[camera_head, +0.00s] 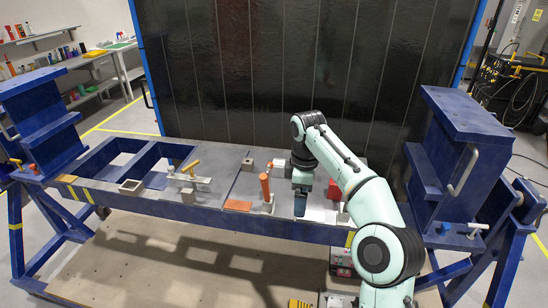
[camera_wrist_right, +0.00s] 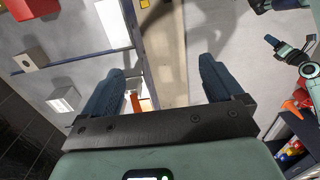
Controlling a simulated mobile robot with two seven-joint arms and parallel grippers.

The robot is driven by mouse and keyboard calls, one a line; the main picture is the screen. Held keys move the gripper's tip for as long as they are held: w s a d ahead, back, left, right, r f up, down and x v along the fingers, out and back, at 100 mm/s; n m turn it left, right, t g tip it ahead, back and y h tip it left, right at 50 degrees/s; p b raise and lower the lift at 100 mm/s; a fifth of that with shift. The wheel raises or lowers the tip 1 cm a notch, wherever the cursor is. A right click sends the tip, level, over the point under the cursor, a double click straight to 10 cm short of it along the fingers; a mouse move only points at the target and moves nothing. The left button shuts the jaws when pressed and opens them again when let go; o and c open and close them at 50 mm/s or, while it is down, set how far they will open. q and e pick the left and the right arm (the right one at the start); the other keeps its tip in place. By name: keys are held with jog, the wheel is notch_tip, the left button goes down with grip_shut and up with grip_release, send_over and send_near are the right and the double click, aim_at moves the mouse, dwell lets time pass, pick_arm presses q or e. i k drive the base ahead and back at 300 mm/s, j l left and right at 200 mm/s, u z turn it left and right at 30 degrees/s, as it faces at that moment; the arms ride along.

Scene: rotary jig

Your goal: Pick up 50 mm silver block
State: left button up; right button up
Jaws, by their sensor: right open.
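Small grey blocks sit on the blue jig's top; I cannot tell which is the 50 mm silver block. One grey block (camera_head: 248,164) is near the back edge, left of my right gripper. In the right wrist view, a grey block with a dark hole (camera_wrist_right: 30,59) and a pale silver block (camera_wrist_right: 63,99) lie left of the fingers. My right gripper (camera_head: 300,204) points down over the right part of the jig top. Its fingers (camera_wrist_right: 161,66) are spread, with no block held between them. My left gripper is out of view.
An orange-handled clamp (camera_head: 266,187) stands just left of my right gripper. A yellow-handled clamp (camera_head: 189,172) and a hollow square piece (camera_head: 131,187) are farther left. A tall blue end bracket (camera_head: 455,150) rises at the right. A dark panel (camera_head: 300,80) stands behind.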

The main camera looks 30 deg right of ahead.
aim_at(279, 170)
jog(key=i+l, duration=0.25)
jog(key=i, duration=0.25)
jog(key=i+l, duration=0.25)
jog(key=i, duration=0.3)
